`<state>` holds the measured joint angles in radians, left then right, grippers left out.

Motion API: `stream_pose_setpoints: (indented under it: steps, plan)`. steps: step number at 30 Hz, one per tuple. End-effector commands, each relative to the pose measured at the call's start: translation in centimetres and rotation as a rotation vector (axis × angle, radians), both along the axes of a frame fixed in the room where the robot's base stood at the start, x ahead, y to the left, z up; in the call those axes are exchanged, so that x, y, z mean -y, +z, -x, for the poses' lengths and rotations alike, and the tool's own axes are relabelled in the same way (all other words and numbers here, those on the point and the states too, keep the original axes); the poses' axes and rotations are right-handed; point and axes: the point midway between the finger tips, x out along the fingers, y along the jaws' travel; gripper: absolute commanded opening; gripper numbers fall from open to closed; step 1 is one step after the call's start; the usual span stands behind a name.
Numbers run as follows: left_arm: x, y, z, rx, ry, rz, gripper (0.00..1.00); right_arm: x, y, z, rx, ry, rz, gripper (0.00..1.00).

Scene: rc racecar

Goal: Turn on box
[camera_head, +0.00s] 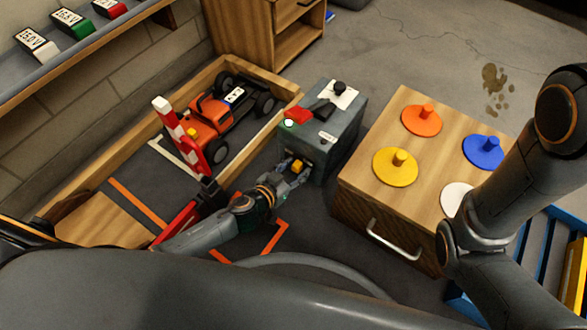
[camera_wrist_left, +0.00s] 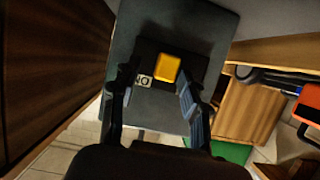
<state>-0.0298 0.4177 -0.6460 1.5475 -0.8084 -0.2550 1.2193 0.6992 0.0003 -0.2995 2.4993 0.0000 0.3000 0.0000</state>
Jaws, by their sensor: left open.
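The dark grey-green box (camera_head: 338,142) stands on the floor in the middle of the head view. Its top carries a black knob, a red part and a black lever. A yellow switch (camera_head: 298,166) sits on a dark plate on the side facing my left arm. Contact with the switch cannot be told. My right gripper is out of view; only my right arm shows.
A wooden-walled track (camera_head: 262,72) with an orange racecar (camera_head: 208,118) and a red-white barrier (camera_head: 182,138) lies to the left. A wooden cabinet (camera_head: 372,212) with coloured discs stands close on the right. A blue crate (camera_head: 552,232) is at far right.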

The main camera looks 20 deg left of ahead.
Motion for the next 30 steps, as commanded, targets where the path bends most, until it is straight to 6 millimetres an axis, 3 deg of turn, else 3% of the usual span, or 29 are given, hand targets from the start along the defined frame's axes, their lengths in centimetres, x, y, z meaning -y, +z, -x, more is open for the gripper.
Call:
stream_pose_setpoints:
  steps: [5, 21, 30]
  plan:
    - [-0.4, 0.3, 0.9, -0.001, 0.002, 0.001, 0.45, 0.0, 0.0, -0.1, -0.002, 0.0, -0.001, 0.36]
    - [-3.3, 3.9, 9.3, -0.003, -0.001, 0.002, 0.45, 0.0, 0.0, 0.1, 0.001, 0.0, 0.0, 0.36]
    - [-3.8, 4.6, 10.5, 0.0, -0.001, 0.0, 0.45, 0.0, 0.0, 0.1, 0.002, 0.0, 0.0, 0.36]
